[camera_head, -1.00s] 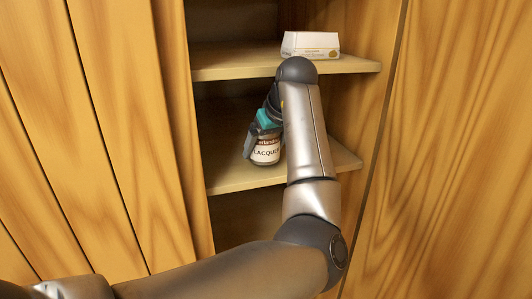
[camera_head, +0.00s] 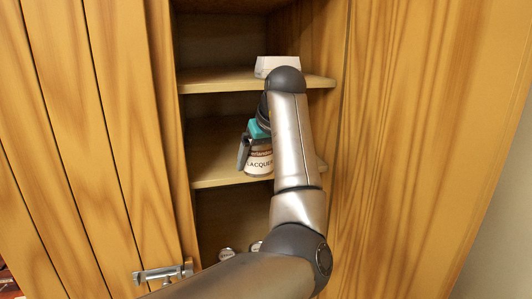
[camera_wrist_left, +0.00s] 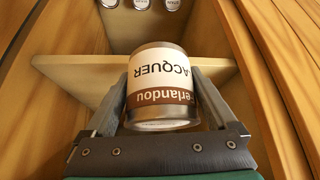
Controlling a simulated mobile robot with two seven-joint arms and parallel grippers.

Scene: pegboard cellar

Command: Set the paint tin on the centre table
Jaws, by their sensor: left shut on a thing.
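The paint tin (camera_head: 260,162), a small can with a white and brown label reading LACQUER, is in my left gripper (camera_head: 256,152) at the front of the cupboard's middle shelf. The left wrist view shows the tin (camera_wrist_left: 162,85) between the two fingers of the gripper (camera_wrist_left: 160,95), its label upside down in that picture. The gripper is shut on it. My forearm hides part of the tin's right side in the head view. I cannot tell how far its base is from the shelf. The centre table and my right gripper are not in view.
A white box (camera_head: 276,65) stands on the upper shelf (camera_head: 215,83). The middle shelf (camera_head: 215,175) has its edge close to the tin. Round-lidded things (camera_head: 226,253) are lower down. Wooden panels flank the opening on both sides.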

